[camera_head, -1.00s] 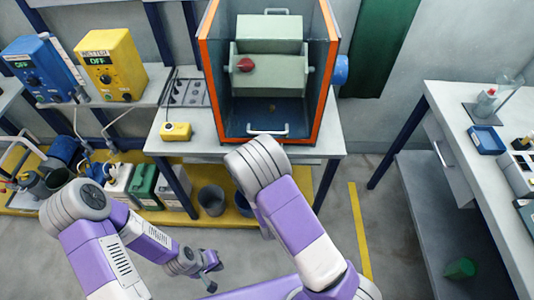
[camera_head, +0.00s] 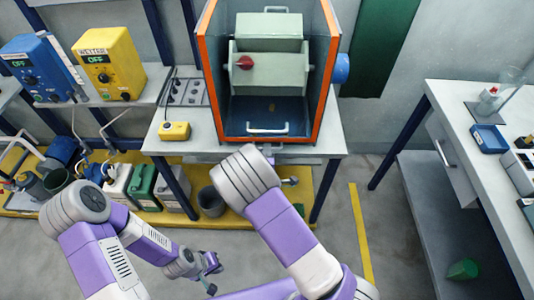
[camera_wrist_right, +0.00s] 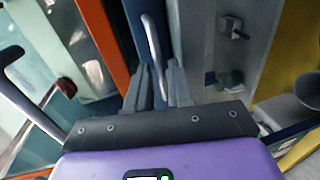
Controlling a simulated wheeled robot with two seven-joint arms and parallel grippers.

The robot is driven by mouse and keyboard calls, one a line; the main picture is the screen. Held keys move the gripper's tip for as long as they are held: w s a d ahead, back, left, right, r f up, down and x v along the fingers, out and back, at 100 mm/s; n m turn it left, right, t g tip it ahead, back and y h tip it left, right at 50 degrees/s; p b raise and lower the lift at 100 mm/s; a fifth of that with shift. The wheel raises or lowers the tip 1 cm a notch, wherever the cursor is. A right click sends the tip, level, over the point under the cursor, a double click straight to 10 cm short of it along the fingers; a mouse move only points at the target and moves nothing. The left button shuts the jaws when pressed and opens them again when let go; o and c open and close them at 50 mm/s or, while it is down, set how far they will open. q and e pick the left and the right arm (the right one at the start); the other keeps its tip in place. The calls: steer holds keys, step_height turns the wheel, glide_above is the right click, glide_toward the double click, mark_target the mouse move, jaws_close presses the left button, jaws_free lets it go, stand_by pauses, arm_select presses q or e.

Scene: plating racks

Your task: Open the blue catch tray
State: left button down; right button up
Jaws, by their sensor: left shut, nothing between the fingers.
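The blue catch tray (camera_head: 243,110) sits low inside the orange-framed cabinet, with a pale bar handle (camera_head: 267,128) along its front. My left gripper (camera_head: 211,268) is shut and empty, low over the floor, well away from the tray.
The cabinet (camera_head: 208,75) stands on a white table (camera_head: 330,140) beside a yellow box (camera_head: 174,131). A grey bucket (camera_head: 212,201) and several jugs stand below at the left. A side bench (camera_head: 455,130) is at the right, with open floor between.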

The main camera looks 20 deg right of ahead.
jaws_close()
stand_by(1.4)
